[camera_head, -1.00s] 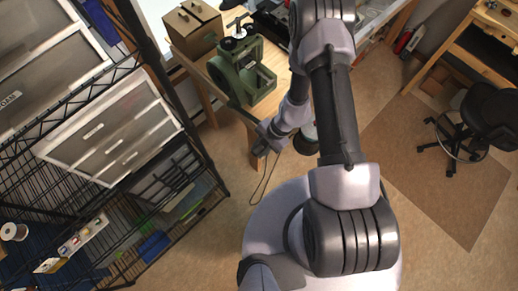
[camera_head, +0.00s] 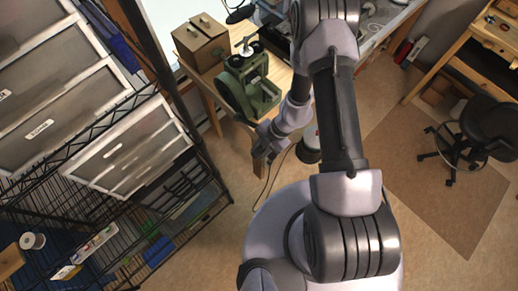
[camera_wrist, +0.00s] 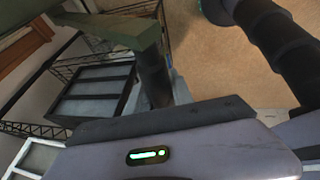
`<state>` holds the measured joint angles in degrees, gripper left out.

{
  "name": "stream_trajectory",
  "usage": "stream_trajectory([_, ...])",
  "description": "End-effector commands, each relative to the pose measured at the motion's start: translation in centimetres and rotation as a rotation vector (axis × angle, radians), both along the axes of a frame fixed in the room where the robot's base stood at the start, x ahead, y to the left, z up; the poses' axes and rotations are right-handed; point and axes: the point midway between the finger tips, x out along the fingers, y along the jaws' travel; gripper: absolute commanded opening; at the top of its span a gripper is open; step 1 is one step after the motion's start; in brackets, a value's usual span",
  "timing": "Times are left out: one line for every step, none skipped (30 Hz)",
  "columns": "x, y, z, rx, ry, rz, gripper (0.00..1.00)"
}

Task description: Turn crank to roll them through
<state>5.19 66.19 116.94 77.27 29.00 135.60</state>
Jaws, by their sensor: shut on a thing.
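The green rolling mill (camera_head: 248,85) stands near the corner of the wooden bench in the head view, with a small T-handle (camera_head: 244,42) on top. My gripper (camera_head: 261,146) is beside the bench's front corner, below the mill in the picture. In the wrist view, the green crank arm (camera_wrist: 110,28) comes in from the upper left and meets a dark upright handle (camera_wrist: 153,75). My gripper (camera_wrist: 155,105) is shut on this crank handle. The grip itself is mostly hidden by the gripper body. I cannot make out anything between the rollers.
A brown box (camera_head: 202,43) sits on the bench behind the mill. A wire shelf with drawers (camera_head: 130,140) stands close on the left. A black stool (camera_head: 478,125) and a wooden workbench are at the right. Open floor (camera_head: 430,190) lies to the right.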

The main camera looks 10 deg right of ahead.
Motion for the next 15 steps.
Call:
stream_trajectory([-0.19,-0.02,0.07,0.0,0.003,0.002,0.0])
stream_trajectory([-0.2,-0.03,0.07,0.0,0.003,0.002,0.0])
stream_trajectory([-0.2,-0.03,0.06,0.0,0.003,0.002,0.3])
stream_trajectory([-0.19,-0.03,0.06,0.0,0.003,0.002,0.36])
stream_trajectory([-0.18,-0.03,0.05,0.0,0.003,0.002,0.42])
stream_trajectory([-0.16,-0.03,0.05,-0.001,0.003,0.001,0.49])
stream_trajectory([-0.16,-0.02,0.04,0.0,0.002,0.001,0.49])
stream_trajectory([-0.15,-0.03,0.03,0.0,0.002,0.001,0.49])
stream_trajectory([-0.14,-0.03,0.03,0.0,0.002,0.001,0.49])
stream_trajectory([-0.12,-0.03,0.02,0.0,0.002,0.001,0.49])
stream_trajectory([-0.11,-0.02,0.02,0.0,0.002,0.001,0.49])
stream_trajectory([-0.11,-0.02,0.01,0.0,0.002,0.001,0.49])
stream_trajectory([-0.1,-0.02,0.01,0.0,0.002,0.001,0.49])
stream_trajectory([-0.09,-0.02,0.01,0.0,0.002,0.001,0.49])
stream_trajectory([-0.07,-0.04,0.05,0.0,0.001,0.001,0.49])
